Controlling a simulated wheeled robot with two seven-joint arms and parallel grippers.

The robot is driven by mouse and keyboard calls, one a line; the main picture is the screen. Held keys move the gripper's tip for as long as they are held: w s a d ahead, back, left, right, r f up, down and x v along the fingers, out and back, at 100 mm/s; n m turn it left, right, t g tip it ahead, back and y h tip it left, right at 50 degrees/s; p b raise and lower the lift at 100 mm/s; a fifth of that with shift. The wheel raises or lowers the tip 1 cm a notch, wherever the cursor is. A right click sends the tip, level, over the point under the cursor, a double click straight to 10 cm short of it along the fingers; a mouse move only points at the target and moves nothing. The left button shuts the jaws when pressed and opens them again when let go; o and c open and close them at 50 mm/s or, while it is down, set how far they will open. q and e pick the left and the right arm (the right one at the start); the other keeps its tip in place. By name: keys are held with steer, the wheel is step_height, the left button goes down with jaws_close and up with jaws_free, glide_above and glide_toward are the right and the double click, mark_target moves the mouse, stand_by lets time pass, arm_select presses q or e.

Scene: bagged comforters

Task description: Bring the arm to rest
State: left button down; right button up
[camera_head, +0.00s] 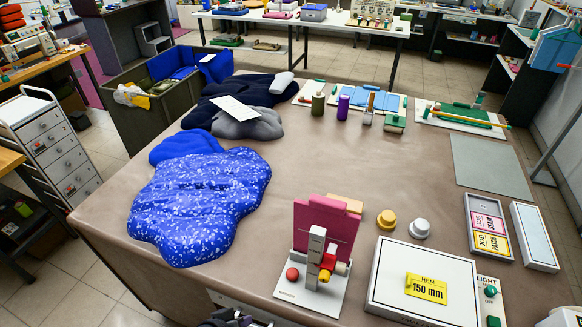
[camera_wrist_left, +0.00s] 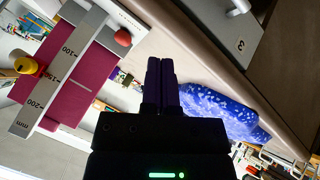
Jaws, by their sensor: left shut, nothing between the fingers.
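My left gripper (camera_head: 230,319) shows only in part at the bottom edge of the head view, at the table's front edge. In the left wrist view its two dark fingers (camera_wrist_left: 161,82) are together with nothing between them. The blue speckled comforter (camera_head: 200,203) lies on the brown table (camera_head: 330,170), apart from the gripper. It also shows in the left wrist view (camera_wrist_left: 222,108), right of the fingers. My right gripper is not in view.
A maroon board stand with a ruler (camera_head: 327,228) stands close to the gripper's right. Right of it is a white box with a yellow 150 mm label (camera_head: 427,288). Dark and grey comforters (camera_head: 248,123) lie farther back. The table's middle is clear.

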arm_select(q)
steer(key=s+a+f+g+y+b, duration=0.15)
steer(key=s+f+b, duration=0.3)
steer(key=f, duration=0.45)
steer(key=s+a+f+m+g+y+b, duration=0.1)
steer(key=s+a+f+b, duration=0.1)
steer(key=s+f+b, duration=0.45)
steer(key=s+a+f+g+y+b, duration=0.1)
steer(key=a+f+b, duration=0.15)
steer(key=f, duration=0.75)
steer(key=s+a+f+m+g+y+b, duration=0.1)
steer(key=s+f+m+g+b, duration=0.1)
steer(key=s+f+b, duration=0.9)
steer(key=s+f+m, duration=0.1)
steer(key=s+f, duration=0.3)
steer(key=shift+s+a+g+y+b, duration=0.3)
steer(key=shift+a+g+y+b, duration=0.05)
